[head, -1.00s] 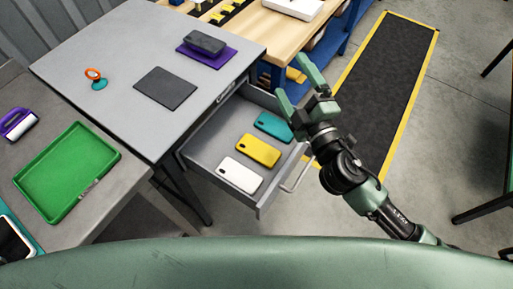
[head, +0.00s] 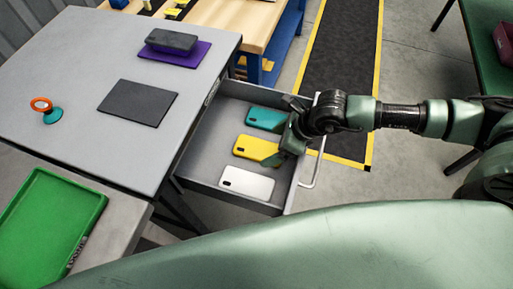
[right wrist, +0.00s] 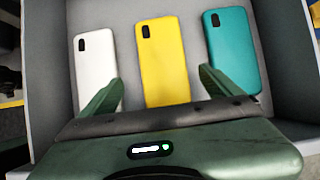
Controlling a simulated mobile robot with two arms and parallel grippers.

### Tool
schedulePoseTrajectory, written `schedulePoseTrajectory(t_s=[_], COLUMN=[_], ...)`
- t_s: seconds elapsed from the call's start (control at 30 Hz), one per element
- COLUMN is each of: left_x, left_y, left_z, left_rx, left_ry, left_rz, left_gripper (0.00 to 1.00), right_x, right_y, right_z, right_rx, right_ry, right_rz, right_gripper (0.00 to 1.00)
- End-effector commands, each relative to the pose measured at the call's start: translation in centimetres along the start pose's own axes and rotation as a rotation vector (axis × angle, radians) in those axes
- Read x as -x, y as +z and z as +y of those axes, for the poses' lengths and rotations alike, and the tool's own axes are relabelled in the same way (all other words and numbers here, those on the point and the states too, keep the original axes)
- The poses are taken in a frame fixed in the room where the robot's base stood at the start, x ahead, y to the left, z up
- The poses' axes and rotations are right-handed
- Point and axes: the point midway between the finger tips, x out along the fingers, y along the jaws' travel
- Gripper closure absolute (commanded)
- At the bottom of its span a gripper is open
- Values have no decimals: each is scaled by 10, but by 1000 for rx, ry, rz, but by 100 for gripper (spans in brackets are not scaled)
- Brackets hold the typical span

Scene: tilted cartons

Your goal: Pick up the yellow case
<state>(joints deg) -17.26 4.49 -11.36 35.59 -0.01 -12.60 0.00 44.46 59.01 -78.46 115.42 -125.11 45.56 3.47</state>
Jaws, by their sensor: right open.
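The yellow case (head: 256,148) lies flat in the open grey drawer (head: 205,150), between a teal case (head: 265,118) and a white case (head: 246,183). My right gripper (head: 283,153) is over the drawer at the right end of the yellow case and hides part of it. In the right wrist view the right gripper (right wrist: 160,92) is open, with one finger on each side of the yellow case (right wrist: 163,60). The fingers come near the white case (right wrist: 96,70) and the teal case (right wrist: 231,50). My left gripper is not in view.
The drawer's handle (head: 316,165) sticks out at its right front. The grey table (head: 90,80) beside it bears a dark mat (head: 137,102), a purple pad (head: 175,56) with a dark block, and an orange-ringed teal item (head: 48,110). A green tray (head: 50,225) is at lower left.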

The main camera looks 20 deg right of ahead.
Motion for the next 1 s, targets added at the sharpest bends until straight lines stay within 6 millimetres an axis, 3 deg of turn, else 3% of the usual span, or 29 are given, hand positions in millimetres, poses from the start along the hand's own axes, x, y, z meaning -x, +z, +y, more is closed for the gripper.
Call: schedulePoseTrajectory(t_s=[0.1,0.33,0.63,0.67,0.87,1.0], left_x=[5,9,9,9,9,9], left_y=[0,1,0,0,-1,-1], left_z=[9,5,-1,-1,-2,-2], left_rx=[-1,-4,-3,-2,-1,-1], left_ry=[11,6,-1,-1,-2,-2], left_rz=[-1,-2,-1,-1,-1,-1], left_gripper=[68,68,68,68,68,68], right_x=[-13,-46,-53,-53,-53,-52], right_y=[5,7,6,6,6,6], right_z=[-2,-5,-5,-5,-5,-5], right_rx=[1,-1,-1,-1,-1,-1], right_ry=[0,2,1,1,2,2], right_rz=[-2,-2,-4,-4,-4,-4], right_gripper=[7,7,7,13,68,72])
